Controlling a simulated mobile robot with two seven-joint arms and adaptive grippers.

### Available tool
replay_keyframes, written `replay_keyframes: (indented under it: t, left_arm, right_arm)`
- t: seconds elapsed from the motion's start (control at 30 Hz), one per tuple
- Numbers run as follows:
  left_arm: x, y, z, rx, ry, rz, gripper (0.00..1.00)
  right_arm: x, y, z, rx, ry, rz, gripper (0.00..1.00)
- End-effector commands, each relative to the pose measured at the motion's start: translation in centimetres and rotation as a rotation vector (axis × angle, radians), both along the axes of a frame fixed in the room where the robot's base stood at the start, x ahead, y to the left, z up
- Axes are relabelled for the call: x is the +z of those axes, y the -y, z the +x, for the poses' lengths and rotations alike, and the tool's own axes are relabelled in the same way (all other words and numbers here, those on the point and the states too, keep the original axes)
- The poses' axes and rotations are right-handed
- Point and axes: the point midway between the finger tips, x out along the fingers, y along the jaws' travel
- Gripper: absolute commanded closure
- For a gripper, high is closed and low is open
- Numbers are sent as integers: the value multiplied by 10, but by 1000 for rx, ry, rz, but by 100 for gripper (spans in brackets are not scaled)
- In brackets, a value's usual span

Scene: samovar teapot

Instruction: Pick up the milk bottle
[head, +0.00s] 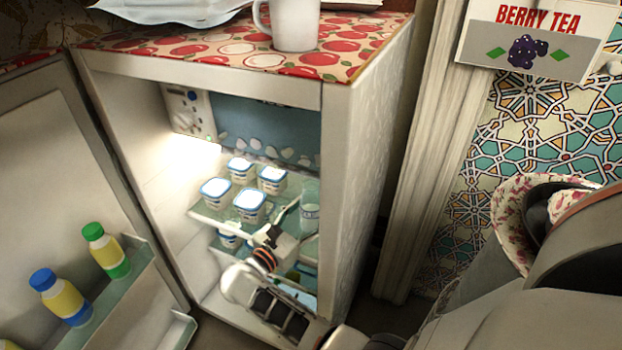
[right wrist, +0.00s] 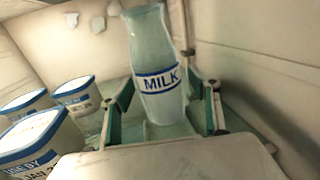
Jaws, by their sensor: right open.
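The milk bottle (right wrist: 160,88) is a pale glass bottle with a white and blue "MILK" label. In the right wrist view it stands between the fingers of my right gripper (right wrist: 167,100), which is open. In the head view the bottle (head: 310,216) shows small at the right of the fridge's glass shelf. My right gripper (head: 285,228) is inside the fridge beside it, and my own gripper hides part of the shelf. My left gripper is not in view.
Several white and blue tubs (head: 250,206) stand on the shelf left of the bottle; some show in the right wrist view (right wrist: 73,91). The fridge's right wall (head: 352,170) is close to the bottle. The open door (head: 60,180) at left holds a green-capped bottle (head: 107,252) and a blue-capped bottle (head: 60,298).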

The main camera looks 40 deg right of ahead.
Motion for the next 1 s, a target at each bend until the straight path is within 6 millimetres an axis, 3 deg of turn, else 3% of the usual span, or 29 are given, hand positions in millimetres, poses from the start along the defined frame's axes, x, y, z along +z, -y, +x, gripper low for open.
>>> replay_keyframes:
  t: [0.3, 0.5, 1.0]
  left_arm:
    - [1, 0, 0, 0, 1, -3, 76]
    - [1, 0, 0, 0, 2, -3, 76]
    - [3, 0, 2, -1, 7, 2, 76]
  right_arm:
    - [1, 6, 2, 1, 2, 0, 39]
    - [1, 5, 2, 1, 1, 0, 91]
    - [7, 5, 3, 1, 4, -1, 91]
